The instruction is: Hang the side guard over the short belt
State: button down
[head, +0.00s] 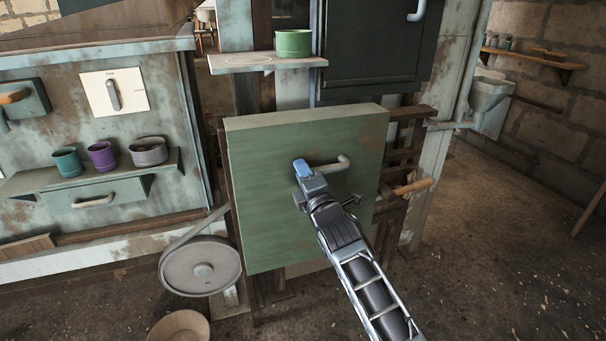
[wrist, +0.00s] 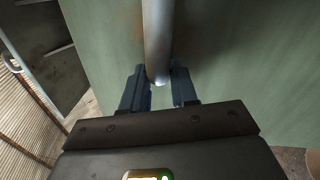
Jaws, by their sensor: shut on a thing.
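The side guard is a large green box-shaped cover (head: 265,200) with worn, rusty edges, upright in the middle of the head view. It stands in front of a dark wooden frame. Its grey bar handle (head: 330,165) is on the front face. My gripper (head: 303,170) is at the handle's left part in the head view. In the wrist view my gripper's dark fingers (wrist: 160,88) are closed on the handle (wrist: 158,40), one on each side. A belt (head: 194,229) runs from a grey pulley wheel (head: 201,266) up behind the guard. What lies behind the guard is hidden.
A shelf (head: 235,63) with a green cup (head: 293,43) is just above the guard. A wooden-handled lever (head: 408,188) sticks out at its right. A bowl (head: 180,326) is at the lower left. Cups stand on a left ledge (head: 30,182). The right floor is clear.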

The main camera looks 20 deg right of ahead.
dwell(0.4)
jog(key=c, duration=0.8)
grip_release()
jog(key=shift+s+f, duration=0.1)
jog(key=shift+f, duration=0.25)
jog(key=s+p, duration=0.2)
jog(key=s, duration=0.4)
jog(key=s+p, duration=0.3)
jog(key=s, duration=0.2)
jog(key=s+p, duration=0.2)
jog(key=s, duration=0.4)
jog(key=shift+s+f+p, duration=0.25)
jog(key=shift+s+p, duration=0.05)
